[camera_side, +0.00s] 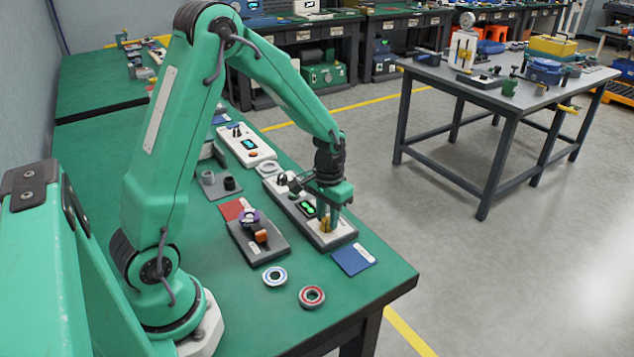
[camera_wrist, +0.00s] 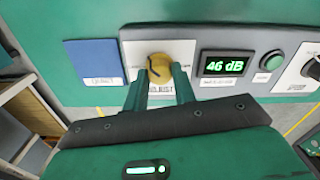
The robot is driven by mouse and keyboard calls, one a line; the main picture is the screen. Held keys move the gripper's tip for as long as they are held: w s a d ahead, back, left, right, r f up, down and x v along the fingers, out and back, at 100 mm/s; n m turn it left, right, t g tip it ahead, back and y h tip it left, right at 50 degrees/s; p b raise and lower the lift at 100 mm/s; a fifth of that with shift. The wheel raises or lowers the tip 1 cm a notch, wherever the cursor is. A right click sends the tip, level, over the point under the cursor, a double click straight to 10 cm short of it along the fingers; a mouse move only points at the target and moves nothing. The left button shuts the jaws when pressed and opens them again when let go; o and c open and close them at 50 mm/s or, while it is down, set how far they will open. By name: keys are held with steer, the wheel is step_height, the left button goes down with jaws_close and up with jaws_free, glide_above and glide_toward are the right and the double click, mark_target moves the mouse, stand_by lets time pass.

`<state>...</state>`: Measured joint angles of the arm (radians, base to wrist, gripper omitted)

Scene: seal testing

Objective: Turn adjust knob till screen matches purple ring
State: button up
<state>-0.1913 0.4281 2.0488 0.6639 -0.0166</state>
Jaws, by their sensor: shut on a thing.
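The gold adjust knob (camera_wrist: 160,68) sits on a pale plate at one end of a grey device and carries a dark pointer line. My gripper (camera_wrist: 159,82) is shut on this knob from above, one finger on each side. In the side view my gripper (camera_side: 329,213) is over the device's near end, and the knob (camera_side: 325,224) shows between its fingers. The screen (camera_wrist: 225,64) beside the knob reads 46 dB in green. The purple ring (camera_side: 249,216) sits on a small dark fixture left of the device. Any marking on it is too small to read.
A blue card (camera_side: 353,260) lies by the device's near end. A red card (camera_side: 232,208) lies by the fixture. A white device (camera_side: 247,146) stands behind.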

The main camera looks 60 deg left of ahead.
mark_target(328, 220)
steer(key=shift+s+d, duration=0.1)
steer(key=shift+d, duration=0.1)
steer(key=o, duration=1)
steer(key=shift+a, duration=0.1)
steer(key=shift+r, duration=0.1)
steer(key=shift+r, duration=3.75)
steer(key=shift+r, duration=0.1)
